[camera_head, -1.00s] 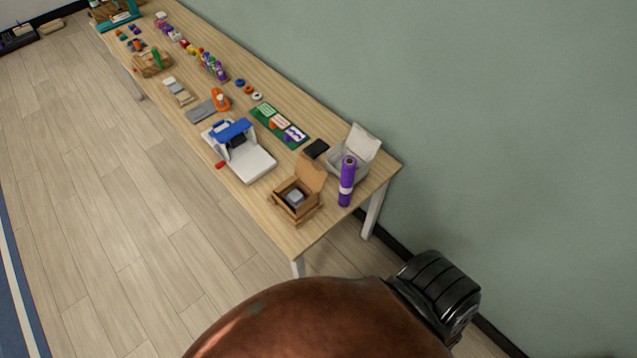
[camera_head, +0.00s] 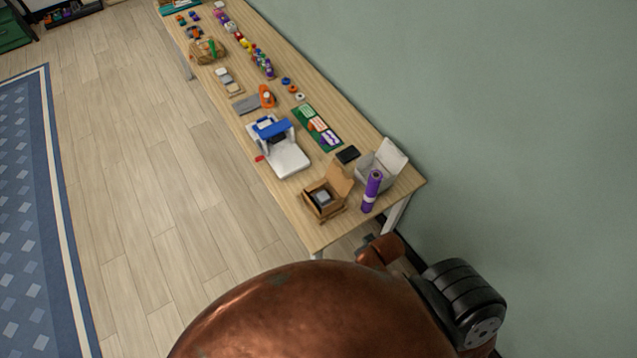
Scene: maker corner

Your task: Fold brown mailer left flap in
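The brown mailer (camera_head: 327,205) is a small open cardboard box near the close end of the long table. Its lid stands up at the back right, and a dark and grey item lies inside. Side flaps seem to be folded outward low at its edges, but they are too small to tell clearly. Neither gripper shows; only copper and black parts of my own body fill the bottom of the view, apart from the mailer.
The wooden table (camera_head: 285,190) runs along the green wall. Beside the mailer stand a purple roll (camera_head: 371,190), a white open box (camera_head: 368,176) and a white-and-blue machine (camera_head: 290,158). A black block (camera_head: 348,154) lies behind. Several small items lie farther along.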

